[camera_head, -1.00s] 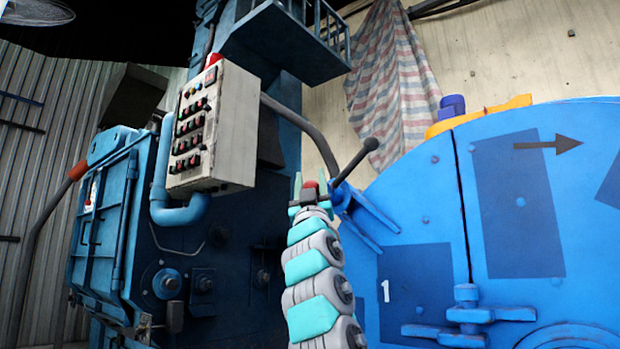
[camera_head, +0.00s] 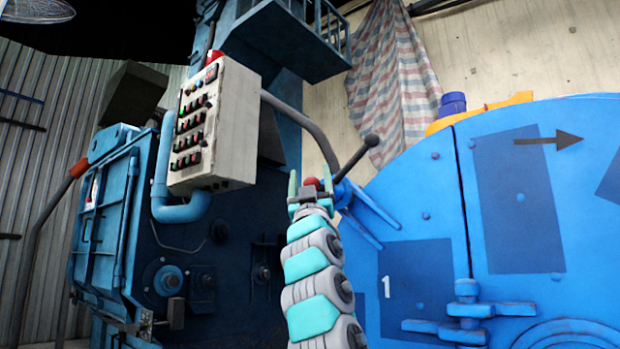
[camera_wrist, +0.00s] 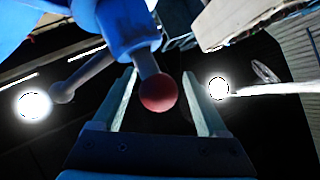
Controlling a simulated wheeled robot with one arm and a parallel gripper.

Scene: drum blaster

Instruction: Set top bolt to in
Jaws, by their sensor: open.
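A blue mount on the edge of the large blue drum door carries a short arm with a red ball (camera_head: 312,184) and a longer dark lever with a ball end (camera_head: 355,158). I take this to be the top bolt; no label shows. My gripper (camera_head: 310,173) is open at the red ball. In the wrist view, the red ball (camera_wrist: 158,92) lies between the two fingers of my gripper (camera_wrist: 159,74), with gaps visible on both sides. The blue mount (camera_wrist: 125,25) is beyond the fingertips. My gripper partly hides the mount in the head view.
A grey control box (camera_head: 212,125) with several buttons hangs to the left on a bent pipe. The blue door (camera_head: 590,210) fills the right side, with a lower latch (camera_head: 468,312). A blue machine body (camera_head: 190,270) stands left of my arm.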

